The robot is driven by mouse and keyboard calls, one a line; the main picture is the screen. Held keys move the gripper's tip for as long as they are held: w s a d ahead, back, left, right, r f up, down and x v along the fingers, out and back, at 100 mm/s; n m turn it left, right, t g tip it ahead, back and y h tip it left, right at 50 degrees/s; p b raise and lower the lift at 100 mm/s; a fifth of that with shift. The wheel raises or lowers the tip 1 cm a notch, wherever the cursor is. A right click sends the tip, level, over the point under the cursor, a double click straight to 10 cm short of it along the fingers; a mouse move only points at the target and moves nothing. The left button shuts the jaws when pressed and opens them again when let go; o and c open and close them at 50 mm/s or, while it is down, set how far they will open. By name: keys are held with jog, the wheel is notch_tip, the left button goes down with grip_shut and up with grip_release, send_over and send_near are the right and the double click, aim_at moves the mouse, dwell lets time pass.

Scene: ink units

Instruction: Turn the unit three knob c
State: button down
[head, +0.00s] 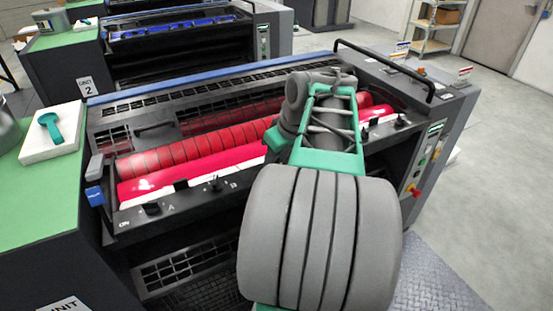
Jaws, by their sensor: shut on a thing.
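The ink unit with red rollers (150,183) stands in front of me in the head view. Its dark front rail (190,196) carries small black knobs. One knob (152,208) is beside a letter A, and another knob (215,183) is beside a letter B. A further knob (402,121) stands at the right end, with no letter I can read. My arm covers the rail's middle, and no letter C shows. My gripper is hidden behind my arm, so its fingers and anything in them cannot be seen.
A green-topped cabinet (55,193) at left bears a white block (52,140) with a teal tool (50,127). A black handrail (385,70) rises at the unit's right end, above a panel with a red button (415,191). Unit 2, with blue ink (175,27), stands behind. Floor at right is clear.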

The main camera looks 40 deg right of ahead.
dwell(0.3)
jog(key=c, duration=1)
grip_release()
jog(key=p+v, duration=0.1)
jog(key=v, duration=0.6)
jog(key=shift+r+p, duration=0.3)
jog(key=shift+r, duration=0.1)
jog(key=shift+s, duration=0.1)
